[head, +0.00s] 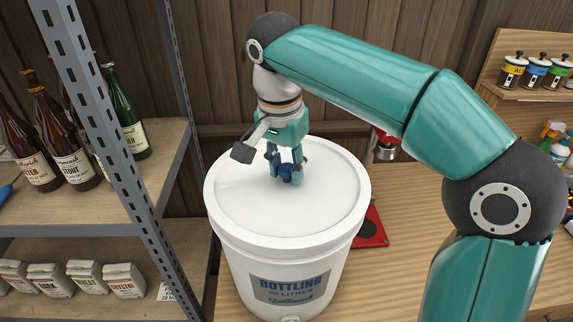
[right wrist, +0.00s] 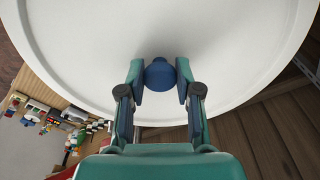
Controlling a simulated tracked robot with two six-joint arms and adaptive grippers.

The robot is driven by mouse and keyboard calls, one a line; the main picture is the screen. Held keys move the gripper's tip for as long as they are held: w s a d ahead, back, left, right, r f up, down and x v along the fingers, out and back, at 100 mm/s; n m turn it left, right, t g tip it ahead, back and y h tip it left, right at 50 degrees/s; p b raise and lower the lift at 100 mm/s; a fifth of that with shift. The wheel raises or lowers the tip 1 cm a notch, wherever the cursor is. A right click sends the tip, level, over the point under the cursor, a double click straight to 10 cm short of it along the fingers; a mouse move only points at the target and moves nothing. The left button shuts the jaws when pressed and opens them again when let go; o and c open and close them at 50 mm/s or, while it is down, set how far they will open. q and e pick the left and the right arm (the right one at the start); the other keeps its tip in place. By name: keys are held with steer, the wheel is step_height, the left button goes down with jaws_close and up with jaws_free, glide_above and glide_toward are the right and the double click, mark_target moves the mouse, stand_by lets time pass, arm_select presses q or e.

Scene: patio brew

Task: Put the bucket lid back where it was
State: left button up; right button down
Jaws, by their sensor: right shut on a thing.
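The white bucket (head: 240,262) with the "BOTTLING" label stands upright on the wooden bench. Its white lid (head: 240,200) sits level on the bucket's top, covering it; whether it is fully seated I cannot tell. A blue knob (right wrist: 160,74) sticks up from the lid. My right gripper (head: 285,178) reaches down over the lid and is shut on the knob. In the right wrist view my two fingers (right wrist: 160,82) press the knob from both sides. My left gripper is not in view.
A metal shelf (head: 150,180) at left holds bottles (head: 70,150) above and small boxes (head: 85,278) below. A red flat thing (head: 371,228) lies behind the bucket at right. Jars (head: 535,72) stand on a back-right rack. The bench (head: 400,210) beside the bucket is partly clear.

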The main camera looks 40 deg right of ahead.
mark_target(284, 172)
steer(key=shift+f+b, duration=0.4)
steer(key=shift+f, duration=0.05)
stand_by(0.3)
steer(key=c, duration=0.7)
jaws_free()
steer(key=r, duration=0.6)
steer(key=shift+s+a+r, duration=0.1)
steer(key=shift+a+r, duration=0.15)
steer(key=shift+a, duration=0.15)
steer(key=shift+s+r, duration=0.1)
steer(key=shift+r, duration=0.35)
